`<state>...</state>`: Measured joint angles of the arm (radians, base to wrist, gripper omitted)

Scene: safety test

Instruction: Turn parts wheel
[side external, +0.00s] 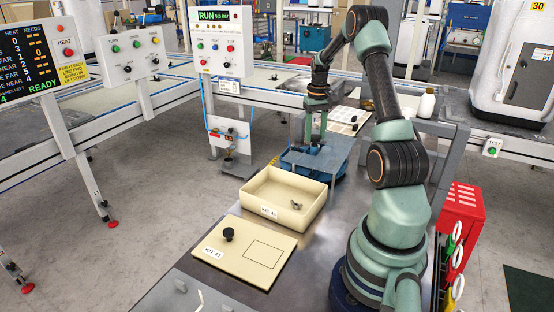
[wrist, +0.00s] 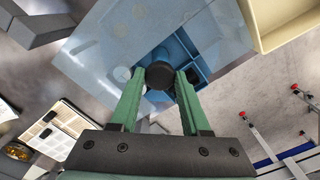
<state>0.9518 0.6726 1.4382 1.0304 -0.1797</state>
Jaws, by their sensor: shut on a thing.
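The parts wheel (side external: 297,163) is a blue unit with compartments on the bench, under a clear bluish cover (side external: 335,150). In the wrist view, blue compartment walls (wrist: 187,48) show through an opening in the cover (wrist: 115,45). A round black knob (wrist: 159,76) stands at the wheel's middle. My gripper (side external: 317,141) reaches down over the wheel in the side view. In the wrist view, my gripper's green fingers (wrist: 161,80) are shut on the black knob, one on each side. The knob's lower part is hidden, and the side view is too small to show the grip.
A cream bin (side external: 258,205) with a small metal part (side external: 295,205) stands in front of the wheel. A cream lid (side external: 235,258) with a black knob lies nearer. A white bottle (side external: 426,104) and a panel with dark shapes (side external: 349,117) are behind. A RUN panel (side external: 221,42) stands left.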

